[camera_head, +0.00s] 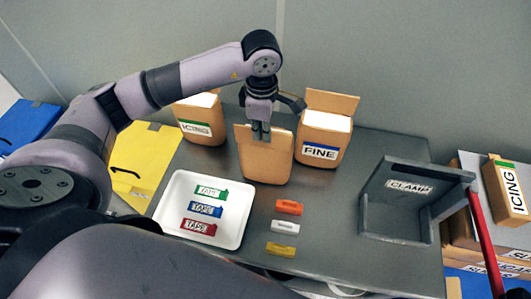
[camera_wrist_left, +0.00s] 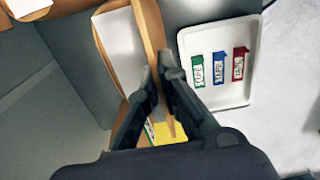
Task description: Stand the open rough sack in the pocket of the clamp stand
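A brown sack (camera_head: 266,163) stands upright near the back middle of the grey table, with no label readable on its visible side. I take it for the rough sack. My left gripper (camera_head: 261,131) points down at its upper rim. In the left wrist view the fingers (camera_wrist_left: 158,75) close on both sides of the sack's brown wall panel (camera_wrist_left: 150,30), with white contents beside it. The clamp stand (camera_head: 395,215), a dark grey frame labelled CLAMP, stands at the right of the table, and its pocket looks empty. My right gripper is not seen.
The FINE sack (camera_head: 322,128) stands close right of the held sack, the ICING sack (camera_head: 201,119) behind left. A white tray (camera_head: 178,221) holds TAPE pieces. Orange, white and yellow small blocks (camera_head: 285,228) lie between sack and clamp stand. A red bar (camera_head: 484,240) crosses at far right.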

